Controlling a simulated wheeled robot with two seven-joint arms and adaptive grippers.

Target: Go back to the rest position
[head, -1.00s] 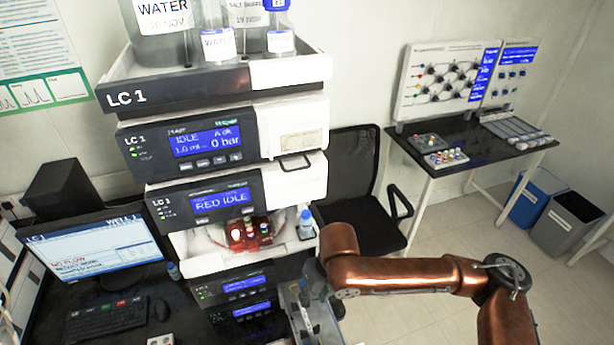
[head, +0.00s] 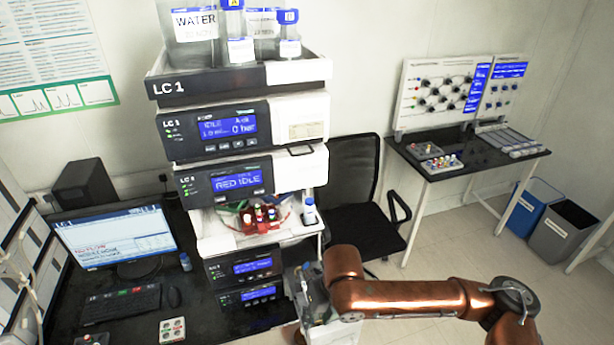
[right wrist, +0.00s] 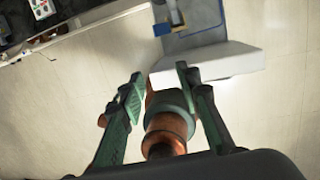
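My right arm, copper-coloured, reaches in from the lower right of the head view. My right gripper (head: 312,284) is near the arm's left end, low in the middle, and its fingers are hard to make out there. In the right wrist view the two green-padded fingers of my right gripper (right wrist: 155,92) stand apart. Nothing is clearly gripped. A copper link that looks like my own shows between and below the fingers, and pale floor lies around. My left gripper is not in either view.
The LC 1 stack (head: 240,135) stands on the dark desk, with red-held vials (head: 262,218) in its opening. A monitor (head: 118,240) and keyboard (head: 120,303) are to its left. A black chair (head: 352,180) is behind my right arm. Floor is clear at right, before the bins (head: 562,232).

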